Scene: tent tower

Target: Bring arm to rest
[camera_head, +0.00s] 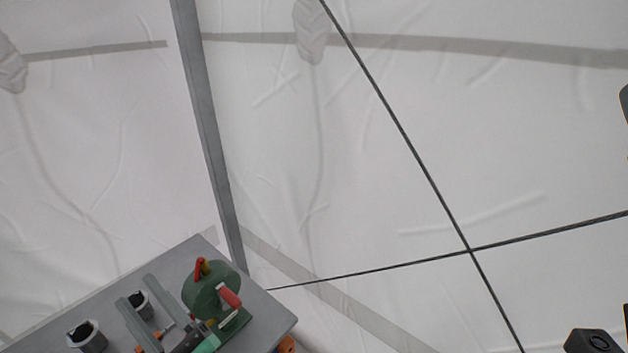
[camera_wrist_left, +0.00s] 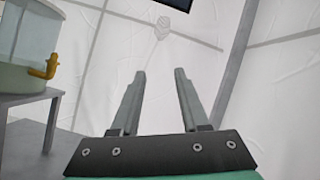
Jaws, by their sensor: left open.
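My left gripper (camera_head: 134,289) shows at the lower left of the head view, in front of a grey table. Its two grey fingers are apart with nothing between them. In the left wrist view the same open gripper (camera_wrist_left: 159,73) points at the white tent wall, its fingertips clear of any object. My right gripper is not in view.
The grey table (camera_head: 200,255) holds a green rounded object (camera_head: 200,295) with red parts and black-topped cylinders (camera_head: 88,338). The left wrist view shows a clear tank (camera_wrist_left: 35,45) with a yellow tap on a grey stand (camera_wrist_left: 20,98). A grey pole (camera_head: 205,110) stands behind.

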